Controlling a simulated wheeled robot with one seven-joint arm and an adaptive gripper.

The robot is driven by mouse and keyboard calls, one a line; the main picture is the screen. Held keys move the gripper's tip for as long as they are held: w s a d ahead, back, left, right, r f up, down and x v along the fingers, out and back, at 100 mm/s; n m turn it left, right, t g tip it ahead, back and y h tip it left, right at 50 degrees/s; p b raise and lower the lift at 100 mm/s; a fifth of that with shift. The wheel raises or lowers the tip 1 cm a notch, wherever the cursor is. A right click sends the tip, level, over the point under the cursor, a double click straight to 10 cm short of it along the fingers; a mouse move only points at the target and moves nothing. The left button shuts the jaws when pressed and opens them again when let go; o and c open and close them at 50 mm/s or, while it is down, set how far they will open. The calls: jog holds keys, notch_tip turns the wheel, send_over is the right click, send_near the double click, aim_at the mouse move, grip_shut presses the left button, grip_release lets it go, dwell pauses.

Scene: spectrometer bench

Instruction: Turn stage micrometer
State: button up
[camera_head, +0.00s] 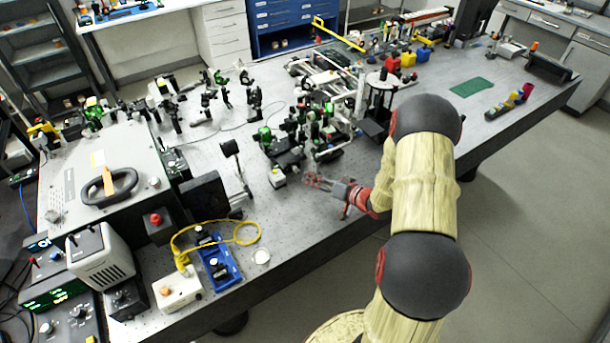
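My gripper (312,181) reaches in from the right, low over the optical table (215,155). Its red-tipped fingers appear spread apart with nothing visible between them. To the left of the fingertips is a small stage assembly (279,177) with a pale block at its front, below black and green optical mounts (285,150). The gripper looks apart from it, with a small gap. The micrometer knob itself is too small to make out for certain.
A dense group of optics and rods (325,85) stands behind the gripper. A black cylinder-like unit (205,193), a blue tray (218,266) and a yellow cable (247,233) lie to the left. The table front between tray and gripper is mostly clear.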

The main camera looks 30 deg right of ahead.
jog(key=shift+v, duration=2.35)
jog(key=w+d+r+n+g+h+b, duration=0.15)
jog(key=w+r+h, duration=0.25)
jog(key=r, duration=0.5)
jog(key=s+a+r+g+h+b, duration=0.1)
jog(key=s+a+r+g+h, duration=0.2)
jog(key=r, duration=0.6)
jog(key=s+a+r+n+g+y+b, duration=0.1)
jog(key=s+a+r+g, duration=0.1)
jog(key=s+a, duration=0.9)
jog(key=s+a+r+n+g+y+b, duration=0.1)
jog(key=s+a+r+n+y, duration=0.1)
jog(key=s+a, duration=0.8)
jog(key=s, duration=0.6)
jog(key=shift+a+r+g, duration=0.35)
jog(key=shift+o, duration=0.4)
